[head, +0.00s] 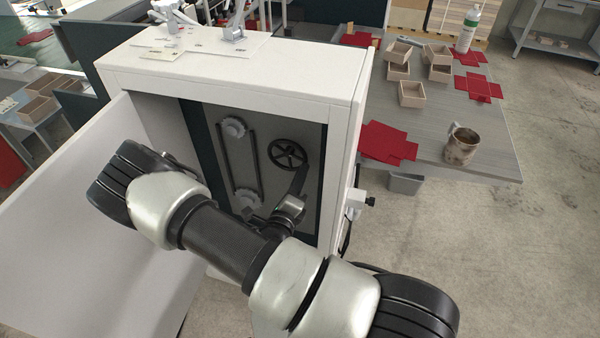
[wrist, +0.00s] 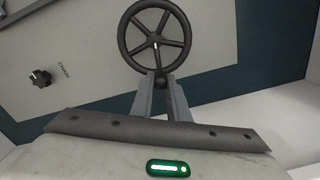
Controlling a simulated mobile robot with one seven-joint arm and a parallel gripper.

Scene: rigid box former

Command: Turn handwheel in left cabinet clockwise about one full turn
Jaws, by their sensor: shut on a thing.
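The handwheel (head: 289,152) is a black spoked wheel on the grey back panel inside the open white cabinet (head: 290,78). In the wrist view the handwheel (wrist: 157,38) is at top centre, with a small light mark near its hub. My gripper (wrist: 160,83) comes from below, its two fingers shut on the handwheel at the bottom of the rim, where a dark knob-like part shows between the fingertips. In the head view my gripper (head: 301,174) reaches into the cabinet at the wheel's lower right; its exact contact is hard to see there.
Two sprockets (head: 233,128) with a chain are left of the wheel. A black knob (wrist: 40,78) sits on the panel. The cabinet door (head: 70,210) stands open at left. A table (head: 440,150) with a mug (head: 461,147), trays and red sheets is at right; bare floor lies beyond.

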